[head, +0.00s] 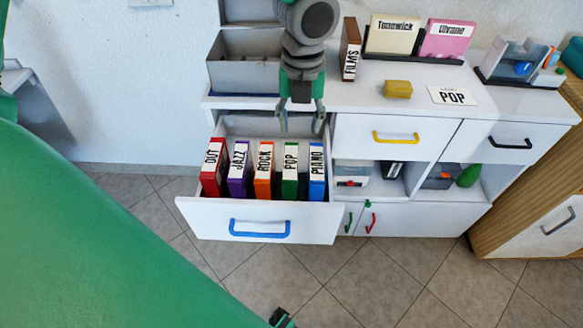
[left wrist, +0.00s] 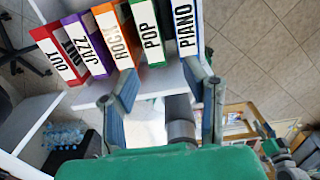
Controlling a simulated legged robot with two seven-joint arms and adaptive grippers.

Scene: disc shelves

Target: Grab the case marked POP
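The green case marked POP (head: 289,188) stands upright in the open drawer (head: 262,208), between the orange ROCK case (head: 263,187) and the blue PIANO case (head: 316,188). My left gripper (head: 301,124) points down over the back of the drawer, behind the POP and PIANO cases. Its fingers are apart with nothing between them. In the left wrist view, the POP case (left wrist: 150,38) shows beyond the open fingers (left wrist: 161,85), and a gap remains.
A purple JAZZ case (head: 238,185) and a red case marked OUT (head: 212,183) fill the drawer's left side. On the countertop are a brown FILMS case (head: 351,50), a yellow block (head: 398,89) and a white POP card (head: 452,96). A grey bin (head: 243,77) stands left of my arm.

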